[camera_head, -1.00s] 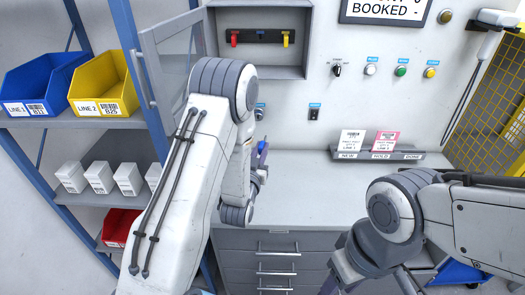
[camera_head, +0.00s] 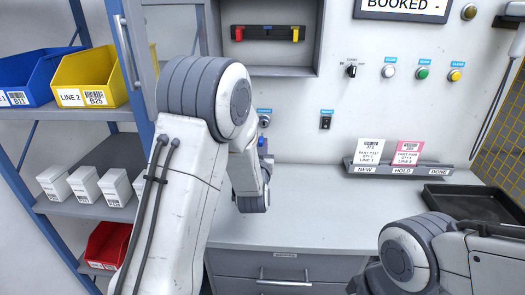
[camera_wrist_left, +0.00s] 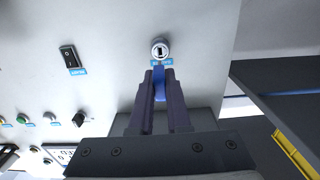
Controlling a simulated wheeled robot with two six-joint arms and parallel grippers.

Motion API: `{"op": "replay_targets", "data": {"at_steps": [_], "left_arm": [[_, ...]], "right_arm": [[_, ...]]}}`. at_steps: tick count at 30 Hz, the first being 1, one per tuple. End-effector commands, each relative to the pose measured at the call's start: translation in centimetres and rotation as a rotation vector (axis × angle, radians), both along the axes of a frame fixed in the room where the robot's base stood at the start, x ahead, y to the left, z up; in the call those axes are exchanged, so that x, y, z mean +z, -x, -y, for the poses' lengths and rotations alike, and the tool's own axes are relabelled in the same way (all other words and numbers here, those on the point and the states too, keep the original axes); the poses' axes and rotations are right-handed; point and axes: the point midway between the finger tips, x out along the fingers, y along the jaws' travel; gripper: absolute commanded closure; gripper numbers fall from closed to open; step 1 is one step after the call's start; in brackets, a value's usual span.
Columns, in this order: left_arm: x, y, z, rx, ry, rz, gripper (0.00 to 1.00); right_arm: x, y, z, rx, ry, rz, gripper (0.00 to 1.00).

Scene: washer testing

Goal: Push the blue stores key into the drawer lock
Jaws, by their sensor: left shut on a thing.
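My left gripper (camera_head: 264,152) is close to the wall panel in the head view, partly hidden behind my own arm. In the left wrist view its fingers (camera_wrist_left: 160,88) are shut on the blue key (camera_wrist_left: 159,80). A bit of the key's blue (camera_head: 261,140) also shows in the head view. A round silver lock (camera_wrist_left: 160,48) with a dark slot lies just beyond the fingertips, with a small blue label beside it. The lock also shows in the head view (camera_head: 264,121). Its slot looks bare; the key's tip cannot be made out. My right gripper is out of view.
A black rocker switch (camera_head: 325,121) and several buttons sit right of the lock. An open cabinet (camera_head: 262,70) holds red and yellow keys above. A card rack (camera_head: 400,168) and dark tray (camera_head: 425,195) stand on the counter. Shelving (camera_head: 100,112) with bins is at left.

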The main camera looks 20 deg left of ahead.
Motion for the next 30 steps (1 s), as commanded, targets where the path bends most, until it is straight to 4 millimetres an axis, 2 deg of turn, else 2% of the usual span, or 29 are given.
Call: {"op": "replay_targets", "data": {"at_steps": [26,30], "left_arm": [[0.1,-5.7,-1.7,0.0,-0.001,0.0,1.0],[0.0,-5.6,-1.6,-0.001,0.0,0.0,1.0]], "right_arm": [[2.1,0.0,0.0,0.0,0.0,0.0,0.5],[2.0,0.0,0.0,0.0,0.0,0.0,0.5]]}}
